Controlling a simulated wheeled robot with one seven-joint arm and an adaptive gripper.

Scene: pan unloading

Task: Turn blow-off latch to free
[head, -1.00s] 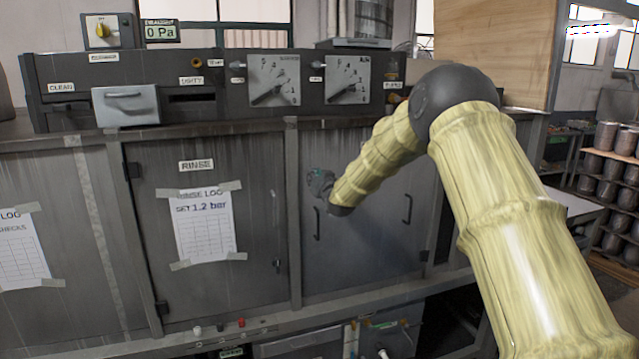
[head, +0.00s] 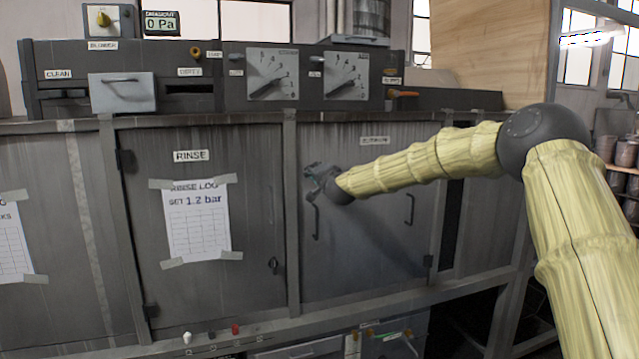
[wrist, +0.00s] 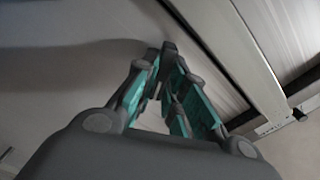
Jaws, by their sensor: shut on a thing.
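The blow-off door (head: 365,245) is the grey panel right of the rinse door, with a label (head: 374,141) too small to read surely. My gripper (head: 312,177) is at its upper left edge, above a vertical bar handle (head: 316,222). In the wrist view, my gripper (wrist: 166,76) has its teal-padded fingers drawn together on a small dark piece (wrist: 169,48), which appears to be the blow-off latch. The fingers hide most of the latch, so I cannot tell its angle. The door looks shut.
The rinse door (head: 205,285) on the left has its own dark latch (head: 274,266) and a taped log sheet (head: 197,220).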

